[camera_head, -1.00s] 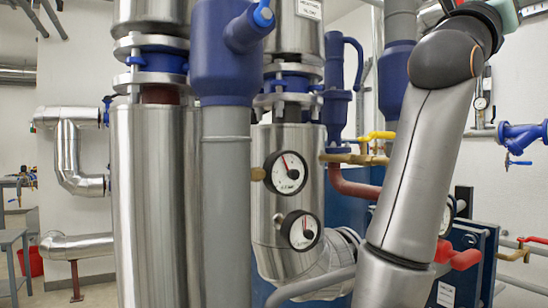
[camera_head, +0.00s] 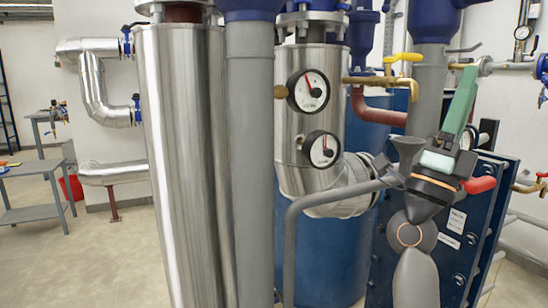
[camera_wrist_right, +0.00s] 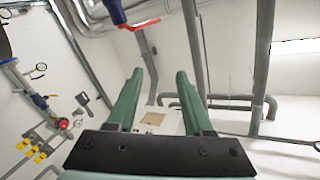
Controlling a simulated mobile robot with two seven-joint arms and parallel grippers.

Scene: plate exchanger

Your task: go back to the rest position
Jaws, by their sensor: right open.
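My right gripper (camera_head: 467,78) is at the right of the head view, with its green fingers pointing up in front of a grey pipe and the blue plate exchanger. In the right wrist view its two green fingers (camera_wrist_right: 160,74) stand apart with nothing between them, so it is open and empty. Beyond them are a pale wall or ceiling and pipes. My right forearm comes up from the bottom edge. My left gripper is in neither view.
Steel columns (camera_head: 180,150) and a grey pipe (camera_head: 250,150) fill the centre. Two gauges (camera_head: 309,91) face me. A red-handled valve (camera_head: 478,185) and the blue exchanger (camera_head: 455,235) are close to my right arm. A grey table (camera_head: 30,170) stands left, with open floor around it.

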